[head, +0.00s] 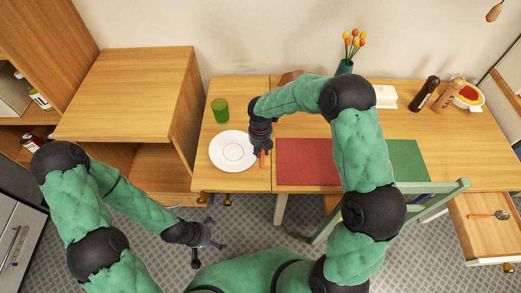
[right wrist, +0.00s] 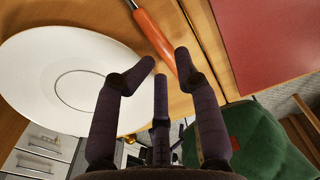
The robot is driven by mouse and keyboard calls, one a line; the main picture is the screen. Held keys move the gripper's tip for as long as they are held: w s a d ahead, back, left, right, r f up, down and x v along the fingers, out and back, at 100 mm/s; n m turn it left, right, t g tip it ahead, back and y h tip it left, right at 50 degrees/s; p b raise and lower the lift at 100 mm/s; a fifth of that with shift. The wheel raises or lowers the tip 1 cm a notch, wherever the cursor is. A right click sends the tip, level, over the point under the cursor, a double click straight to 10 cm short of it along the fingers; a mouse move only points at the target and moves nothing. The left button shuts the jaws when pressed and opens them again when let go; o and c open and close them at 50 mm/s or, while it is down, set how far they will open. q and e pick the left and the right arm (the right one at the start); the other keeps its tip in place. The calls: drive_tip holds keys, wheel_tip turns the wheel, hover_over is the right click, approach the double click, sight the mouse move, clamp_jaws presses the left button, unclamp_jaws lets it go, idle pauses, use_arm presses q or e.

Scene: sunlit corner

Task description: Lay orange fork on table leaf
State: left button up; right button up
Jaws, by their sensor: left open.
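The orange fork (right wrist: 155,38) shows mainly as an orange handle with a bit of metal at the top edge of the right wrist view; its tines are out of view. It appears to lie on the wooden table leaf (head: 207,178), between the white plate and the seam; its handle end shows in the head view (head: 262,159). My right gripper (head: 261,146) is over the leaf beside the plate. In the right wrist view its fingers (right wrist: 162,72) are spread, with the handle close by the right fingertip. My left gripper (head: 205,238) is open and empty above the floor.
The white plate (head: 232,164) and green cup (head: 220,111) stand on the leaf. A red mat (head: 305,163) lies right of the seam, a green mat (head: 408,160) farther right. A green chair (head: 440,187) stands in front. An open drawer (head: 478,240) holds an orange-handled utensil (head: 488,215).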

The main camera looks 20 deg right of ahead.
wheel_tip(320, 180, up, 10)
drive_tip(key=p, duration=0.2)
drive_tip(key=shift+w+r+p, duration=0.2)
drive_tip(key=shift+r+p, duration=0.05)
drive_tip(key=shift+p, duration=0.15)
